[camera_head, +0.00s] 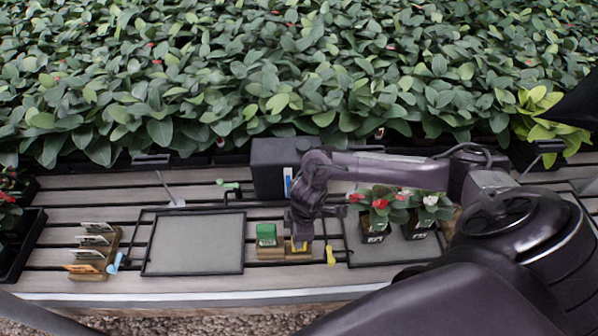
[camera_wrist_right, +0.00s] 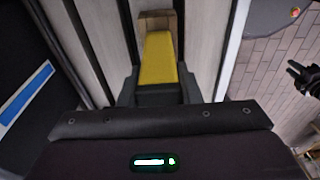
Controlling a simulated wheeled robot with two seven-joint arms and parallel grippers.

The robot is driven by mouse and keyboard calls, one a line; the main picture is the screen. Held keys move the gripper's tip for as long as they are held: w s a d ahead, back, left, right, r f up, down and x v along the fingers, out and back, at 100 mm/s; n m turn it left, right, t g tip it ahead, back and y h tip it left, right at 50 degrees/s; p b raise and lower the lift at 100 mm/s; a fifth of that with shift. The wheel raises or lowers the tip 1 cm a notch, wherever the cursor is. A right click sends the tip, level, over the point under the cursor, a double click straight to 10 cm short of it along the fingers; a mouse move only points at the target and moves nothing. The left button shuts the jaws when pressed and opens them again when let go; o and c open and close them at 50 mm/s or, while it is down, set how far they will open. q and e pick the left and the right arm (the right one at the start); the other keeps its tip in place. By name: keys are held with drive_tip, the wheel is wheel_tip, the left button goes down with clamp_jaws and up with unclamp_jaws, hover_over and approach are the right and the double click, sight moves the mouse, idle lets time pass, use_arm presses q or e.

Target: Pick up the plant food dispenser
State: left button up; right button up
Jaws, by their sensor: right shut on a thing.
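A yellow dispenser (camera_head: 299,247) stands in a small wooden holder (camera_head: 270,253) at the middle of the bench, mostly hidden by my right gripper in the head view. A green dispenser (camera_head: 266,232) stands beside it on the left. Which one is the plant food dispenser I cannot tell from any label. My right gripper (camera_head: 301,236) points down over the yellow one and is shut on it. In the right wrist view the yellow dispenser (camera_wrist_right: 160,60) lies between the dark fingers. A dark claw-like shape, apparently my left gripper (camera_wrist_right: 304,76), shows small at the right edge.
A black box (camera_head: 274,168) stands just behind my right gripper. Potted flowering plants (camera_head: 380,225) sit right of it on a grey tray. An empty grey tray (camera_head: 195,244) lies left. Seed packets (camera_head: 92,250) stand in a wooden rack further left. Dense foliage fills the back.

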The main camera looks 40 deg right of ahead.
drive_tip(key=shift+c, duration=0.9)
wheel_tip(320, 180, up, 10)
drive_tip(key=shift+b, duration=0.45)
